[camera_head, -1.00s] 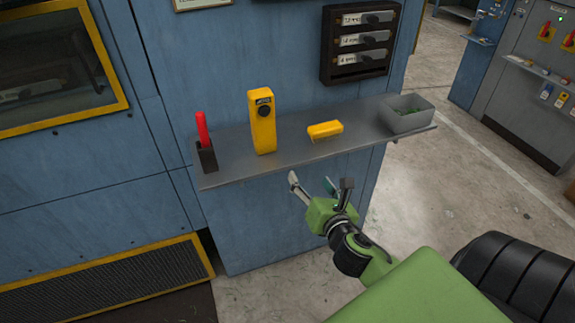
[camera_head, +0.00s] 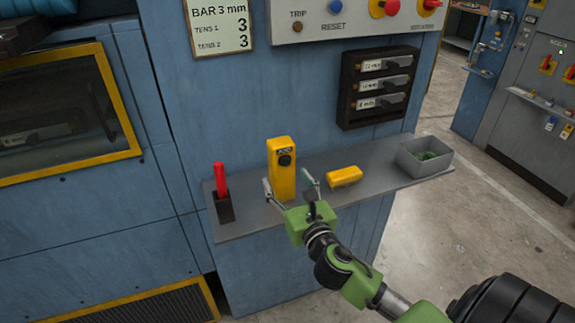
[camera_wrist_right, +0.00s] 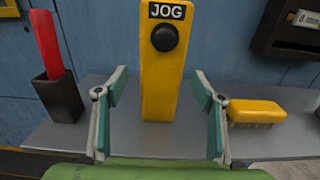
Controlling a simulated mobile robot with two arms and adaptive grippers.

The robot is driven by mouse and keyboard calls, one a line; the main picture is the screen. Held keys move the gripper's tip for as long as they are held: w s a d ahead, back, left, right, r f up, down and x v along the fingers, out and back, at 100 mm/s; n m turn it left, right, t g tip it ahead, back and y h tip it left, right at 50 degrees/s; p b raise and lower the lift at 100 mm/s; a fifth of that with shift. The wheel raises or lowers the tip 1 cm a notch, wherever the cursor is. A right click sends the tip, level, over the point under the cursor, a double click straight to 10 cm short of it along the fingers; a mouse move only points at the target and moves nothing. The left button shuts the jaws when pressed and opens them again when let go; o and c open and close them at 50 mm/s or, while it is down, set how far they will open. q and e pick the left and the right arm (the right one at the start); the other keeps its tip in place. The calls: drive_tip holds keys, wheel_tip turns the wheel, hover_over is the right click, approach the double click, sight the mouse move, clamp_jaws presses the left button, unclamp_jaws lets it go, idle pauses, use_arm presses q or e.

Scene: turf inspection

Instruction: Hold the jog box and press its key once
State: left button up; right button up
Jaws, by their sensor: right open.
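The jog box (camera_head: 281,168) is a tall yellow box with a black round key near its top, standing upright on a grey shelf (camera_head: 245,223). In the right wrist view the jog box (camera_wrist_right: 160,85) has a "JOG" label above the black key (camera_wrist_right: 165,38). My right gripper (camera_head: 290,188) is open in front of the box. In the wrist view its fingers (camera_wrist_right: 158,98) stand on either side of the box's lower part, with visible gaps. My left gripper is not in view.
A red-handled tool in a dark holder (camera_head: 222,195) stands left of the box. A yellow brush (camera_head: 345,177) lies to its right, then a grey bin (camera_head: 424,157) with green bits. The blue wall behind carries a dark rack (camera_head: 380,88) and a control panel (camera_head: 350,17).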

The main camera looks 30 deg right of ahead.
sight(286, 176)
drive_tip(key=p+x, duration=0.1)
drive_tip(key=x, duration=0.3)
drive_tip(key=shift+w+r, duration=0.1)
drive_tip(key=shift+w, duration=0.25)
drive_tip(key=shift+w+d, duration=0.2)
drive_tip(key=shift+d, duration=0.1)
drive_tip(key=shift+s+d, duration=0.15)
drive_tip(key=shift+s, duration=0.25)
drive_tip(key=shift+w, duration=0.2)
drive_tip(key=c, duration=1.5)
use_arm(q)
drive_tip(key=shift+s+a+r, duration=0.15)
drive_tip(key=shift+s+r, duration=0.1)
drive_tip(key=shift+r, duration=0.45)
